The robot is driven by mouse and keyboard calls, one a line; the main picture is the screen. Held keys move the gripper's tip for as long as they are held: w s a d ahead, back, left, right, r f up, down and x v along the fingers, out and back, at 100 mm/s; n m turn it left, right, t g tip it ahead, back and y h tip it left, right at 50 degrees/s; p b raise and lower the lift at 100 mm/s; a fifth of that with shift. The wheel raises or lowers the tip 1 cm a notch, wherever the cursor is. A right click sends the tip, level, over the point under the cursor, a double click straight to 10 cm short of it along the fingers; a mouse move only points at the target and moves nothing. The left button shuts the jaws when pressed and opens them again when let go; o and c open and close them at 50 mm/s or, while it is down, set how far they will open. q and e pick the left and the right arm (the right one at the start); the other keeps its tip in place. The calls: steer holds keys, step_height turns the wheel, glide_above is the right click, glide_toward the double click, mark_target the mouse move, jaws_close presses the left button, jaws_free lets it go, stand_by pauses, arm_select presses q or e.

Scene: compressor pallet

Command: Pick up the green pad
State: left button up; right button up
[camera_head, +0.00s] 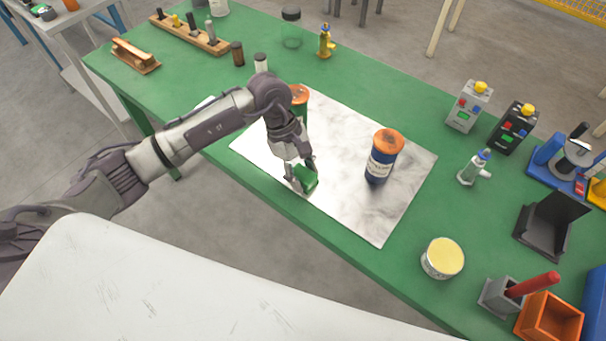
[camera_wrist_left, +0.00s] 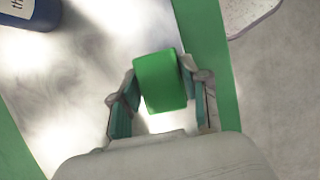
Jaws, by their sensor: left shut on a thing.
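The green pad (camera_head: 308,175) is a small green block at the front edge of the white marbled board (camera_head: 340,215). My left gripper (camera_head: 300,180) is shut on it. In the left wrist view the green pad (camera_wrist_left: 160,82) sits between the two fingers of my left gripper (camera_wrist_left: 162,98), with a finger on each side. I cannot tell whether the pad still touches the board. My right gripper is in neither view.
A blue bottle with an orange cap (camera_head: 383,157) stands on the board, right of my gripper. Another orange-capped container (camera_head: 299,96) is partly hidden behind my arm. A yellow-topped tin (camera_head: 442,258) stands at the front right.

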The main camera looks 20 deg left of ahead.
mark_target(308, 176)
arm_select(q)
steer(key=shift+r, duration=0.1)
step_height(308, 176, up, 4)
steer(key=shift+w+b, duration=0.1)
steer(key=shift+b, duration=0.55)
steer(key=s+d+r+b, duration=0.1)
steer(key=s+d+r, duration=0.6)
steer(key=s, duration=0.2)
steer(key=shift+s+d+b, duration=0.15)
steer(key=shift+d+b, duration=0.05)
steer(key=shift+b, duration=0.15)
steer(key=o, duration=0.6)
steer(key=c, duration=0.5)
steer(key=shift+f, duration=0.1)
